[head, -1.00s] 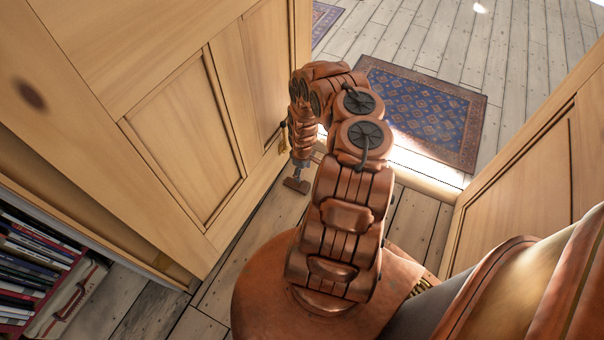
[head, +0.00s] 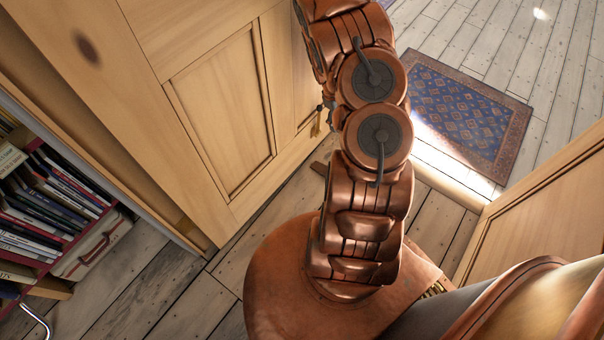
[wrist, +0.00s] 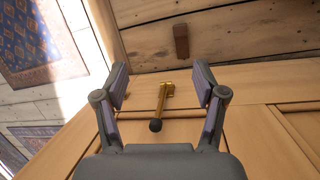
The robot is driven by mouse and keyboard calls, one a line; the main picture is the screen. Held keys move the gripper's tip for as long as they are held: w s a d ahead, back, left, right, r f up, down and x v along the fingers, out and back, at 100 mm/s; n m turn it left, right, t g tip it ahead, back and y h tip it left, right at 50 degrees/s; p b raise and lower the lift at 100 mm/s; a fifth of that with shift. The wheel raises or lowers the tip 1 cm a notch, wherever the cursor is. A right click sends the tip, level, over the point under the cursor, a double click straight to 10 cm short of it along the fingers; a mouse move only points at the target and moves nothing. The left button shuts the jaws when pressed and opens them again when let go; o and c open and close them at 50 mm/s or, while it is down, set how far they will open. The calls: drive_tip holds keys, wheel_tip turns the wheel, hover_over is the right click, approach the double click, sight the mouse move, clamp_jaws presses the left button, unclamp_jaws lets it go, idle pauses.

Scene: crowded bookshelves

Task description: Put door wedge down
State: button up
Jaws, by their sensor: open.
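The door wedge (wrist: 181,42) is a small brown block. It lies on the plank floor close to the bottom of the wooden door in the wrist view. In the head view only part of the wedge (head: 319,168) shows beside my arm. My gripper (wrist: 160,84) is open and empty, raised and apart from the wedge. In the head view my gripper is out of sight. A gold door fitting (wrist: 162,100) with a dark knob shows between the fingers, on the door, not held.
The panelled wooden door (head: 220,125) stands close on the left. Another wooden panel (head: 550,215) is on the right. A bookshelf (head: 50,205) is at lower left. A blue patterned rug (head: 465,115) lies beyond the threshold on open plank floor.

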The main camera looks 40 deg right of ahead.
drive_tip(key=s+a+r+m, duration=0.1)
drive_tip(key=s+a+r, duration=0.1)
drive_tip(key=a+r, duration=0.75)
drive_tip(key=s+a+r+m, duration=0.1)
drive_tip(key=s+a+r, duration=0.35)
drive_tip(key=r, duration=0.75)
drive_tip(key=s+a+r+y, duration=0.1)
drive_tip(key=s+a+r, duration=0.4)
drive_tip(key=s+a, duration=0.3)
drive_tip(key=s+a+r+n+y, duration=0.1)
drive_tip(key=s+a+r, duration=0.5)
drive_tip(key=s+a, duration=0.3)
drive_tip(key=a, duration=0.3)
drive_tip(key=shift+g, duration=0.4)
